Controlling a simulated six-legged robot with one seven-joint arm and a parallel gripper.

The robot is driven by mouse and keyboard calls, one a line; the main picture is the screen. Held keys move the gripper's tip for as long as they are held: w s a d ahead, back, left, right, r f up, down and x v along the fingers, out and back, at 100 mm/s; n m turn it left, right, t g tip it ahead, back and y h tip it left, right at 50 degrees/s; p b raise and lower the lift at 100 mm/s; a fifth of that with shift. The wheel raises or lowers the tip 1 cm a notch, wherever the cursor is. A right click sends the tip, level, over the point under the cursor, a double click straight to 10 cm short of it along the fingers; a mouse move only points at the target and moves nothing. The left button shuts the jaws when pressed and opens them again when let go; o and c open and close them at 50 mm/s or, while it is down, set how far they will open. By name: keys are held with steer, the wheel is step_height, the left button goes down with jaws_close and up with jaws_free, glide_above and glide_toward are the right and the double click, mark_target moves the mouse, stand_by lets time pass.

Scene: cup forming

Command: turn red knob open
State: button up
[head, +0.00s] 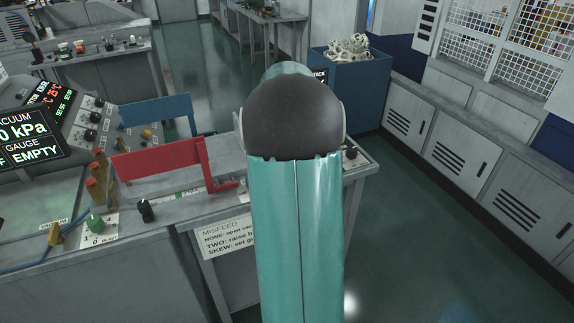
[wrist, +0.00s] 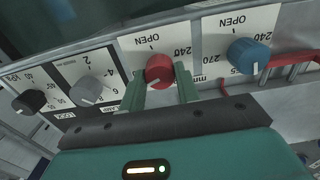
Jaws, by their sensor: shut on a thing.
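The red knob (wrist: 159,70) is in the wrist view, on a white dial plate (wrist: 145,47) marked OPEN with a 240 mark. Its white pointer line faces down toward my gripper, away from the OPEN mark. My gripper (wrist: 160,82) has its two green fingers on either side of the red knob and is shut on it. In the head view my teal arm covers the place where the knob and gripper are, so neither shows there.
A blue knob (wrist: 249,56) stands right of the red one; a grey knob (wrist: 89,90) and a black knob (wrist: 31,101) stand left. In the head view a red bracket (head: 160,160) rises from the bench; green floor (head: 420,240) is clear at right.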

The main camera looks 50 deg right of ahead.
steer(key=m, duration=0.4)
steer(key=shift+r+m, duration=0.1)
steer(key=shift+m, duration=0.2)
steer(key=m, duration=0.4)
steer(key=shift+m, duration=0.3)
steer(key=m, duration=0.4)
steer(key=shift+m, duration=0.3)
steer(key=m, duration=0.4)
steer(key=shift+m, duration=0.4)
steer(key=o, duration=1)
step_height(320, 180, up, 14)
steer(key=shift+f, duration=0.1)
